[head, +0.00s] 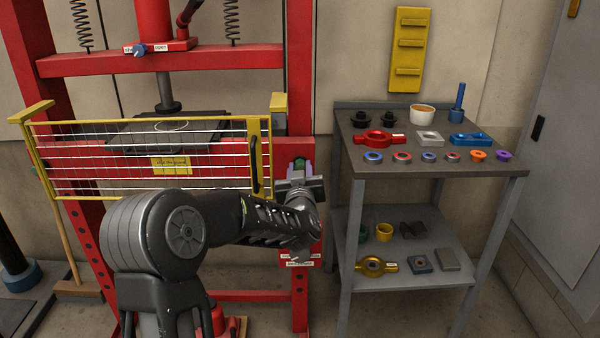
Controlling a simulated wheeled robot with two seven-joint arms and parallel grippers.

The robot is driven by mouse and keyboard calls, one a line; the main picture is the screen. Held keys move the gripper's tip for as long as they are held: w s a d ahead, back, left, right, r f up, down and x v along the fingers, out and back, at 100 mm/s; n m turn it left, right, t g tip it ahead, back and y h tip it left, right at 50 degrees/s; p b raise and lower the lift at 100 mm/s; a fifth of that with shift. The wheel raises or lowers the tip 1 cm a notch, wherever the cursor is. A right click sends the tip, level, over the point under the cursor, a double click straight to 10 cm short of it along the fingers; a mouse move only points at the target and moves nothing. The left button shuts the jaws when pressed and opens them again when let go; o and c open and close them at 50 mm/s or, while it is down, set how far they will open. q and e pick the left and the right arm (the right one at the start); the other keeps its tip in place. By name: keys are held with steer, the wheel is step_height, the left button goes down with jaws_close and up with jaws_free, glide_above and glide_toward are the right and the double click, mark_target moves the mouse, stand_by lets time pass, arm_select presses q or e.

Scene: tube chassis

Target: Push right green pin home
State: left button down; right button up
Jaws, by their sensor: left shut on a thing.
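The right green pin (299,164) shows as a small green spot on the right red post of the press (299,220). My left gripper (299,182) is at that post, right at the pin, and is shut on it. The gripper and wrist cover most of the pin, so how deep it sits cannot be told. My right gripper is not in view.
A yellow-framed mesh guard (215,190) stands across the press front, left of my gripper. A grey two-shelf cart (345,185) with rings, bushings and small blocks stands at the right. A broom (60,225) leans at the left.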

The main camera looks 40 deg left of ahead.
arm_select(q)
steer(key=c, duration=1.1)
jaws_free()
steer(key=v, duration=0.7)
steer(key=shift+s+d, duration=0.2)
steer(key=shift+s, duration=0.05)
